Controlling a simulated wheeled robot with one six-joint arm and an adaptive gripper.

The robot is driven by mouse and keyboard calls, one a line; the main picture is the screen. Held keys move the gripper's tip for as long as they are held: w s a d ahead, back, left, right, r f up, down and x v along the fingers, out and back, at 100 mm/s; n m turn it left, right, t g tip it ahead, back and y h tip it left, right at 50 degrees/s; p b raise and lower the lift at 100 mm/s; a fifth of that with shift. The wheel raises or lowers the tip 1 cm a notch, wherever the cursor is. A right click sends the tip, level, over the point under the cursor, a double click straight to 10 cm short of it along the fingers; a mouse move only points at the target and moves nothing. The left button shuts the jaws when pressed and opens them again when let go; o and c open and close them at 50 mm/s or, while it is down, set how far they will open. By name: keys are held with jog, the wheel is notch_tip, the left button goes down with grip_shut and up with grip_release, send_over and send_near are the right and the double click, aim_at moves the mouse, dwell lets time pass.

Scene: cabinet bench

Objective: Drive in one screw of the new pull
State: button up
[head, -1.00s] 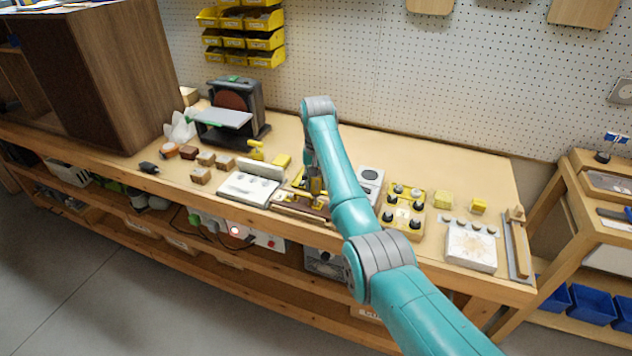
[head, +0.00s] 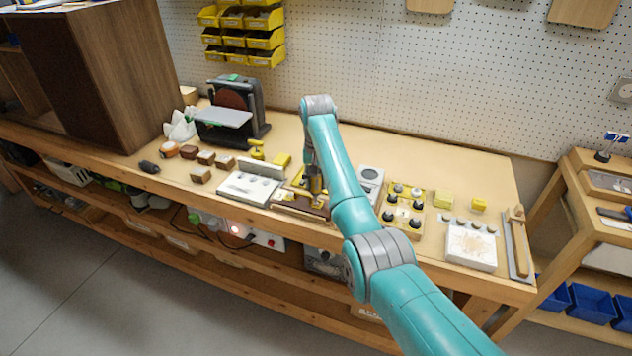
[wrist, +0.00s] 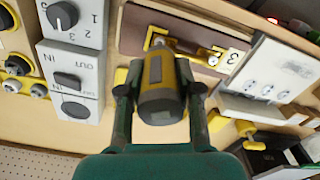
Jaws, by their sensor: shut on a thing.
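My gripper (wrist: 162,98) is shut on a yellow and dark grey power driver (wrist: 158,85), seen from behind in the wrist view. The driver's front end points at a brown drawer front (wrist: 185,48), over a yellow bracket at one end of it. Whether the tip touches a screw is hidden by the driver's body. A second yellow fitting with a light metal piece (wrist: 213,58) stands further along the brown front, beside a "3" label. In the head view the brown front (head: 300,201) lies near the bench's front edge, and my arm partly covers the gripper.
Beside the brown front are a white panel with a knob and switches (wrist: 68,60) and a white block with several screws (wrist: 268,80). A yellow knob tray (head: 403,208), a sander (head: 232,108) and small wooden blocks (head: 201,175) also stand on the bench.

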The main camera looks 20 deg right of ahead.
jog(key=shift+r, duration=2.9)
